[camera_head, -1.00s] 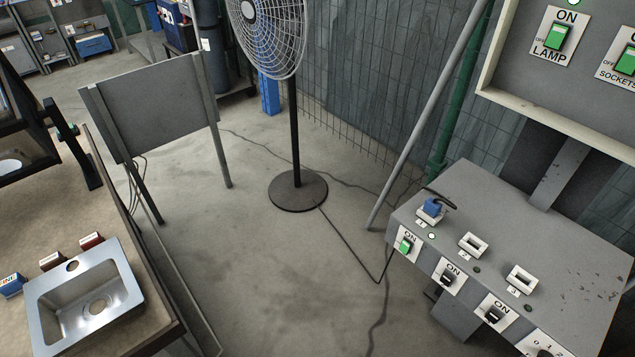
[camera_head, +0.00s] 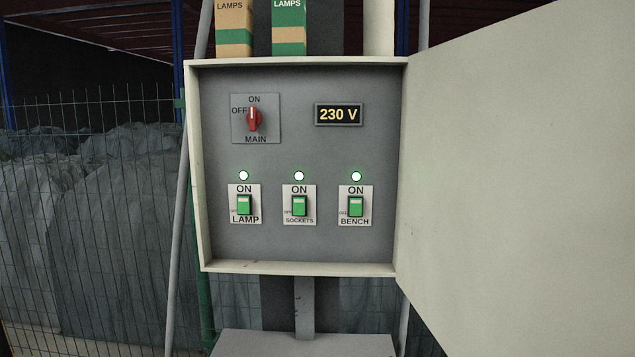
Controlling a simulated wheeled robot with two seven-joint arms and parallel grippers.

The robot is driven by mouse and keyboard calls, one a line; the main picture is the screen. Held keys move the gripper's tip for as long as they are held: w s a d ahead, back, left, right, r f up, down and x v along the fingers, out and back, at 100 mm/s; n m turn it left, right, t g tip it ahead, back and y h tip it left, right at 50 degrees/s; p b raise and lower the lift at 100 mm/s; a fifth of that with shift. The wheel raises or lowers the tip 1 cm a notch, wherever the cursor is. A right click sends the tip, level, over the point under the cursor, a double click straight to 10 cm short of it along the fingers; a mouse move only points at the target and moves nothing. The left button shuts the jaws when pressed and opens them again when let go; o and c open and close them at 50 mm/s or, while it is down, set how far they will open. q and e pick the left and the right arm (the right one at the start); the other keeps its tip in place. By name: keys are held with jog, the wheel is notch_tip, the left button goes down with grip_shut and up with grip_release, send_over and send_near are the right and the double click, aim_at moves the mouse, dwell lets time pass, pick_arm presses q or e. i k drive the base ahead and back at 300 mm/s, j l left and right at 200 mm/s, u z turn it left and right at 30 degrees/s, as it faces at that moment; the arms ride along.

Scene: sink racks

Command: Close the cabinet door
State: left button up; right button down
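The electrical cabinet (camera_head: 301,268) faces me in the middle of the head view. Its cream door (camera_head: 520,170) is hinged on the right side and stands wide open, reaching past the right edge of the picture. Inside are a red MAIN knob (camera_head: 254,119), a 230 V display (camera_head: 338,114), and green switches for LAMP (camera_head: 244,205), SOCKETS (camera_head: 299,206) and BENCH (camera_head: 356,207). A lit lamp shows above each switch. Neither of my grippers is in view.
Two LAMPS boxes, one brown (camera_head: 234,28) and one green and brown (camera_head: 289,28), stand on top of the cabinet. A grey console top (camera_head: 300,344) juts out below it. A wire fence (camera_head: 90,220) with covered heaps behind it is at left.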

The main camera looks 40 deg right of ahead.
aim_at(517, 233)
jog(key=z, duration=1.2)
